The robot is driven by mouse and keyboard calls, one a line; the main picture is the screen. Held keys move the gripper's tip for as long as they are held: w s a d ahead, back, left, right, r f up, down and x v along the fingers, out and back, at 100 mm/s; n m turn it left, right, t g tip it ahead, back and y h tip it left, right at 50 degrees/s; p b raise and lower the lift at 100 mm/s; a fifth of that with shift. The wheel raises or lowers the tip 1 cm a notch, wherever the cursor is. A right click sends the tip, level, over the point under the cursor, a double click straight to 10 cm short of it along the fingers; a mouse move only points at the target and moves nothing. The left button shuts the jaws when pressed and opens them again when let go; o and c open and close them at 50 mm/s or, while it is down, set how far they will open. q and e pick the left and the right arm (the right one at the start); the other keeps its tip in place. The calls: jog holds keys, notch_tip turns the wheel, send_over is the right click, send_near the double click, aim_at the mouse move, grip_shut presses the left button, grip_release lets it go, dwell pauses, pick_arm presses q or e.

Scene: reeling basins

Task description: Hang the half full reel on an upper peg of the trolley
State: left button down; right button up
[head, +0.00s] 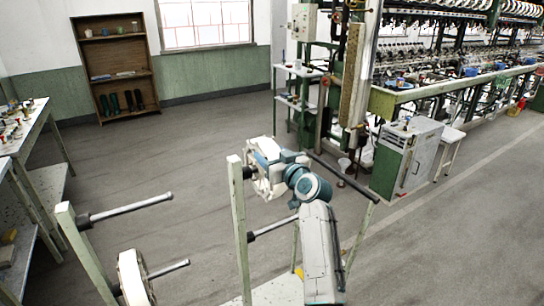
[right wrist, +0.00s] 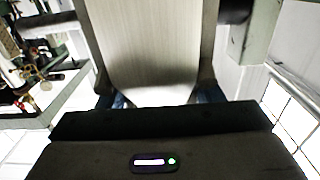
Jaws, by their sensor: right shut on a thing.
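My right gripper (head: 277,160) is shut on a whitish reel (head: 262,182), held at the upper end of the trolley's right green post (head: 239,225). A dark stub of the upper peg (head: 247,172) shows between post and reel. I cannot tell how far the peg goes into the reel. In the right wrist view the reel (right wrist: 160,50) shows a pale wound face between two side rims, and the post (right wrist: 262,25) is close on the right. The gripper's fingertips are mostly hidden. My left gripper is not in view.
The trolley's left post (head: 83,250) bears a bare upper peg (head: 130,207) and, lower, another white reel (head: 133,278) on a peg. A bare lower peg (head: 272,228) sticks out of the right post. A dark trolley bar (head: 342,178) lies behind my arm. Open floor surrounds it.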

jog(key=shift+r, duration=0.1)
jog(key=o, duration=1.8)
jog(key=shift+c, duration=0.4)
